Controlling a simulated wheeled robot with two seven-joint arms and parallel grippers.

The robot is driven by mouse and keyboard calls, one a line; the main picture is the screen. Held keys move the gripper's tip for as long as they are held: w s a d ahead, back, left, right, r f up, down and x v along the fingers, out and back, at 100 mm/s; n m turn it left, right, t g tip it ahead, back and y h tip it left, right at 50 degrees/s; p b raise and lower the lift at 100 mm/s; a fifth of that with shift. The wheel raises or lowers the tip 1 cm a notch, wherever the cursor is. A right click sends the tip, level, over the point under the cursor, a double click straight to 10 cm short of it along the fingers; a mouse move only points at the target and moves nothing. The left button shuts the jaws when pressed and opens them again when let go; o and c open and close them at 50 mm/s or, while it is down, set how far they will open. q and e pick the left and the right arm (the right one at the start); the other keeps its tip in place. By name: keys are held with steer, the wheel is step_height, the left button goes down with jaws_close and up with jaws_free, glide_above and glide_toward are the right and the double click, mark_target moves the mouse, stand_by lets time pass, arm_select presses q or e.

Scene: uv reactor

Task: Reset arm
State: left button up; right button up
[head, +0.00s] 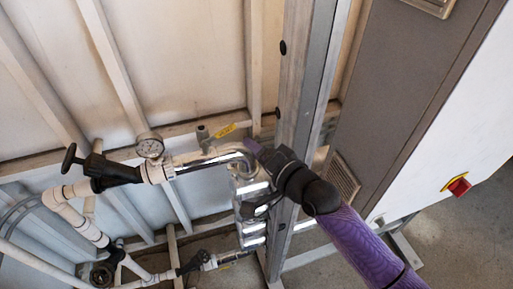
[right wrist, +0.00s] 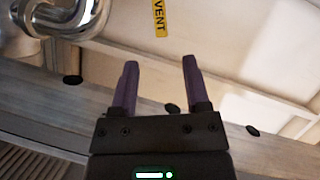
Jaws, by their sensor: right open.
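My right arm comes in from the lower right of the head view in a purple sleeve. My right gripper (head: 254,150) is in front of the upright metal post, near the bent chrome pipe (head: 215,157). In the right wrist view, the purple fingers of the right gripper (right wrist: 157,85) stand apart with nothing between them. They point toward the pale panel and a yellow VENT label (right wrist: 159,17). The chrome pipe shows at the upper left there (right wrist: 75,20). My left gripper is not in view.
A metal post (head: 300,95) stands beside the gripper. A pressure gauge (head: 149,146), a black-handled valve (head: 100,170) and white pipes (head: 65,205) are at the left. A grey and white cabinet with a red button (head: 459,187) is at the right. Bare floor shows at lower right.

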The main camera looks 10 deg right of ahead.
steer(key=shift+f, duration=0.1)
steer(key=s+d+f+n+g+h, duration=0.3)
steer(key=s+g, duration=0.1)
steer(key=s, duration=0.4)
steer(key=s+d+f+n+g+h, duration=0.3)
steer(key=s, duration=0.6)
steer(key=s+d+f+n+g+h, duration=0.2)
steer(key=s+d+f+n+g, duration=0.15)
steer(key=s, duration=0.45)
step_height(320, 180, down, 27)
steer(key=s+g+b, duration=0.1)
steer(key=s+b, duration=0.1)
steer(key=b, duration=0.7)
steer(key=s+d+f+g+b, duration=0.1)
steer(key=s+f+b, duration=0.2)
steer(key=s+f, duration=0.3)
steer(key=s+d+f+b, duration=0.2)
steer(key=s+f+b, duration=0.2)
steer(key=s+f, duration=0.3)
step_height(320, 180, down, 5)
steer(key=shift+s+f+g+h, duration=0.1)
steer(key=shift+s+g+h, duration=0.2)
steer(key=shift+g+h, duration=0.1)
